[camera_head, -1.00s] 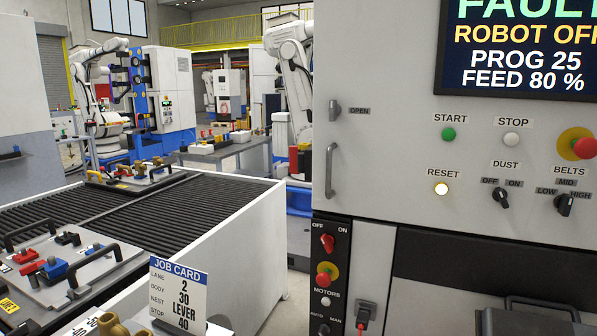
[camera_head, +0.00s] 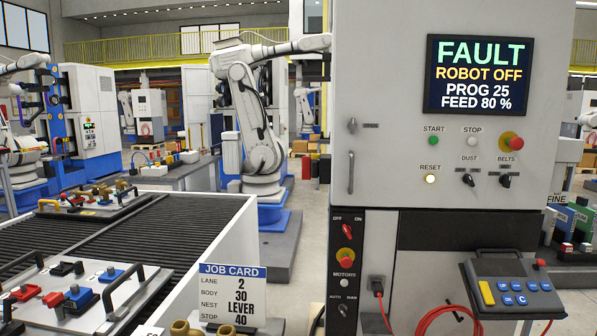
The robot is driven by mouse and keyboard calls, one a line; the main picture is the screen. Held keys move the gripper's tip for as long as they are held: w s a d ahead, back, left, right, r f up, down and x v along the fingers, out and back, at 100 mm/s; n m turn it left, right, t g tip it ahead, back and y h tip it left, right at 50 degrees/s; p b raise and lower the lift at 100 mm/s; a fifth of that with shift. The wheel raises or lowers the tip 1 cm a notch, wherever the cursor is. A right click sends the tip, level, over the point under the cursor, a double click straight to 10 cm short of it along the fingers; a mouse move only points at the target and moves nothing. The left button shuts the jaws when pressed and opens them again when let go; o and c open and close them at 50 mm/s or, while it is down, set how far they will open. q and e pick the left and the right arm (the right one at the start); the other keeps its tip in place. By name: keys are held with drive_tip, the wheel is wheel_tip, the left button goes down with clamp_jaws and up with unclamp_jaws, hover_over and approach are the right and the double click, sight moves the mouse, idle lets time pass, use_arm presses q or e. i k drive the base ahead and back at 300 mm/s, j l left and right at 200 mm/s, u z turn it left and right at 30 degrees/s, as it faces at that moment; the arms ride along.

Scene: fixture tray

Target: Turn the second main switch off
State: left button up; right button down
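A small red rotary switch (camera_head: 347,230) marked OFF and ON sits at the top of the black strip (camera_head: 342,285) on the lower left of the grey control cabinet. Its handle is too small to tell which mark it points to. It is the only switch with such a red handle that I can make out, and I cannot tell whether it is the second main switch. The screen (camera_head: 477,75) on the cabinet reads FAULT, ROBOT OFF, PROG 25, FEED 80 %. Neither of my grippers is in view.
Below the switch is a red emergency button (camera_head: 346,255) on yellow. Another red button (camera_head: 510,141) sits under the screen, and the RESET button (camera_head: 430,179) glows. A pendant (camera_head: 512,287) juts out at front right. A roller conveyor (camera_head: 175,225) with fixture trays and a job card (camera_head: 232,293) fill the left.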

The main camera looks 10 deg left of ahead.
sight(310, 169)
drive_tip(key=i+j+z, duration=0.2)
drive_tip(key=j, duration=0.7)
drive_tip(key=j+z, duration=0.25)
drive_tip(key=j, duration=0.6)
drive_tip(key=i+l+u, duration=0.1)
drive_tip(key=l, duration=0.15)
